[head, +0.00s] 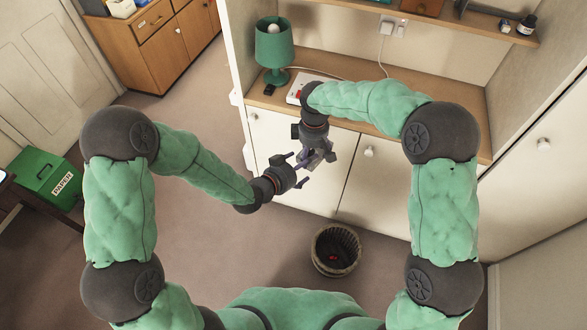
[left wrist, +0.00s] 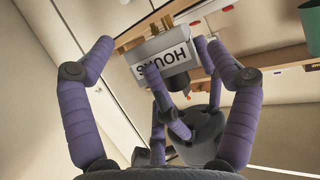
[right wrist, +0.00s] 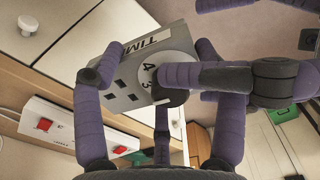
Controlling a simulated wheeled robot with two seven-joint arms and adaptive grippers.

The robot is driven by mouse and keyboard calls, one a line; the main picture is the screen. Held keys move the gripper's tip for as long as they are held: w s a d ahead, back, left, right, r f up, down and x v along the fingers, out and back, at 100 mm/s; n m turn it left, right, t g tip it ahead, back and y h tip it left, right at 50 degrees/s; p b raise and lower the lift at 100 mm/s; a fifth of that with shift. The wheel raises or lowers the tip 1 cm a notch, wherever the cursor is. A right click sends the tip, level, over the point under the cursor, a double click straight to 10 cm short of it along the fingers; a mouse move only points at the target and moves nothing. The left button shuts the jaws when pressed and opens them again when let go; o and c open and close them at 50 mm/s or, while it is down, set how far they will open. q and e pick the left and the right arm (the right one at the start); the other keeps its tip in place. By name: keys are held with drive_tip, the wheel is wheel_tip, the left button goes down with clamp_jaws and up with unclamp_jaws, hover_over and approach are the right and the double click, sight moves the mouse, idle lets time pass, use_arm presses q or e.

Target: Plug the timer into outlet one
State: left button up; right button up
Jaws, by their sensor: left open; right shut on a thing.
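The timer is a grey box with a numbered dial and a TIMER label in the right wrist view (right wrist: 128,98). In the left wrist view its side (left wrist: 165,60) reads HOURS, and brass pins (left wrist: 160,30) stick out beyond it. My right gripper (head: 317,157) is shut on the timer, in the air in front of the cabinet. My left gripper (head: 296,172) is open close beside it, its fingers spread around the timer; contact is unclear. A white power strip with red switches (right wrist: 45,128) lies on the desk, partly hidden by my right arm in the head view (head: 294,94). Outlet numbers are not readable.
A green lamp (head: 273,50) stands left of the strip, with a small black object (head: 269,89) near its base. A wall socket (head: 393,28) holds a white plug with a cable. A wicker bin (head: 336,250) stands on the floor below my grippers.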

use_arm(q)
drive_tip(key=shift+x, duration=1)
drive_tip(key=c, duration=1.3)
use_arm(e)
drive_tip(key=o, duration=1.4)
use_arm(q)
drive_tip(key=c, duration=0.4)
use_arm(e)
drive_tip(key=o, duration=0.4)
drive_tip(key=shift+c, duration=0.2)
drive_tip(key=shift+r, duration=0.1)
